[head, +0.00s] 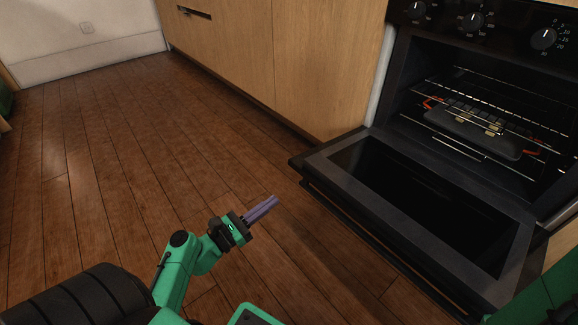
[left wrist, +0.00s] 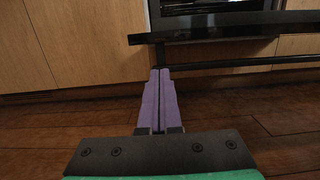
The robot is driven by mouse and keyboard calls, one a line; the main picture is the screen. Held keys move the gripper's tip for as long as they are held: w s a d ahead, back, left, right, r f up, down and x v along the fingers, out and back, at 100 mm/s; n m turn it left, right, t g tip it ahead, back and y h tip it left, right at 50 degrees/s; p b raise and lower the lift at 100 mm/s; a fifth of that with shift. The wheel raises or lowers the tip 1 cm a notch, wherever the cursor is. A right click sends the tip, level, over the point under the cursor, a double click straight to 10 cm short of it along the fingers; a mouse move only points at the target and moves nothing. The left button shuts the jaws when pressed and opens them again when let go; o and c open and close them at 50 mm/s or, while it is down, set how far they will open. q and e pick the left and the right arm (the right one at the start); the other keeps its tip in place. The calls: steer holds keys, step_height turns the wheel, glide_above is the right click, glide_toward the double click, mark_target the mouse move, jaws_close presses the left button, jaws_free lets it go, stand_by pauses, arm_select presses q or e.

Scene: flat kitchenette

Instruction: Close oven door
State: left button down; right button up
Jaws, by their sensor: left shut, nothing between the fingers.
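The oven (head: 480,90) stands at the right in the head view, its black door (head: 345,155) folded down fully open, about level. Its handle bar (head: 375,245) runs along the door's outer edge. My left gripper (head: 268,204) is shut and empty, low over the floor to the left of the door, apart from it in the head view. In the left wrist view its purple fingers (left wrist: 158,95) point toward the door (left wrist: 215,25), which is seen edge-on with the handle bar (left wrist: 240,62) below it. My right gripper is not in view.
Inside the oven are wire racks and a dark tray (head: 470,135) with orange-red parts. Wooden cabinets (head: 270,60) stand left of the oven. The wooden floor (head: 90,180) is clear at the left. Control knobs (head: 472,22) line the oven's top.

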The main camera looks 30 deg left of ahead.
arm_select(q)
steer(key=b+x, duration=0.2)
steer(key=x, duration=0.7)
steer(key=shift+w+d+r+b, duration=0.15)
steer(key=shift+w+d+b, duration=0.05)
steer(key=shift+w+b, duration=0.1)
steer(key=shift+r+p, duration=0.2)
steer(key=shift+p, duration=0.2)
steer(key=shift+r+p, duration=0.4)
steer(key=shift+p, duration=0.45)
steer(key=shift+r, duration=0.1)
